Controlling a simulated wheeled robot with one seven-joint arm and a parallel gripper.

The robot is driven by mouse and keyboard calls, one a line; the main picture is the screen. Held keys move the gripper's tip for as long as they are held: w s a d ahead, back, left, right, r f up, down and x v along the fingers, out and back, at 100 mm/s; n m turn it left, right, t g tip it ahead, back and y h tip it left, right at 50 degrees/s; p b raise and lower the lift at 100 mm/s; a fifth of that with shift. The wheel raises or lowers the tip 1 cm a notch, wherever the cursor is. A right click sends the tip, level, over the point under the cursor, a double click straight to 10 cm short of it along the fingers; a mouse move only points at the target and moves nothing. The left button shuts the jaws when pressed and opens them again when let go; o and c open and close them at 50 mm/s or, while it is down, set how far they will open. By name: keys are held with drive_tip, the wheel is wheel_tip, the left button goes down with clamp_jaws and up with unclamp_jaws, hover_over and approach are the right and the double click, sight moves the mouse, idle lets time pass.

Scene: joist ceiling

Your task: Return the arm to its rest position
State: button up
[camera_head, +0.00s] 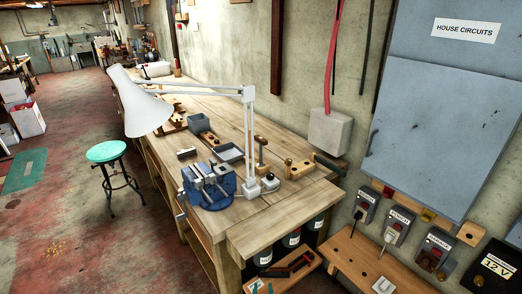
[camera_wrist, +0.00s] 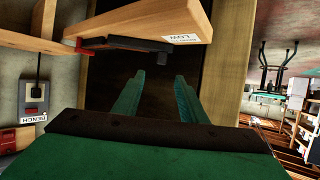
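My gripper (camera_wrist: 160,76) shows in the wrist view as two green fingers standing well apart. It is open, and I see nothing held between the fingers. Dark space lies beyond the fingertips. A wooden board (camera_wrist: 175,22) with a label reading LOW and a dark object along it are close above the fingers in that picture. I cannot clearly make out my arm or gripper in the head view.
The workbench (camera_head: 265,232) carries a blue vise (camera_head: 208,190) and a white lamp (camera_head: 147,110). Several labelled switch boxes (camera_head: 398,226) line the wall at right. A green stool (camera_head: 106,152) stands left of the bench. The red floor (camera_head: 60,220) is open at left.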

drive_tip(key=s+d+r+n, duration=0.2)
drive_tip(key=s+d+r, duration=0.1)
drive_tip(key=s+d, duration=0.75)
drive_tip(key=s+r+t, duration=0.1)
drive_tip(key=s+r, duration=0.3)
drive_tip(key=s, duration=1)
drive_tip(key=s+a+r+m, duration=0.1)
drive_tip(key=s+a+r, duration=0.4)
drive_tip(key=s+r, duration=0.5)
drive_tip(key=s+a+r, duration=0.6)
drive_tip(key=s+r, duration=0.4)
drive_tip(key=s, duration=0.4)
drive_tip(key=shift+a+r+m+t, duration=0.15)
drive_tip(key=shift+a+m+t, duration=0.05)
drive_tip(key=shift+m+t, duration=0.2)
drive_tip(key=shift+s, duration=0.1)
drive_tip(key=shift+c, duration=1.4)
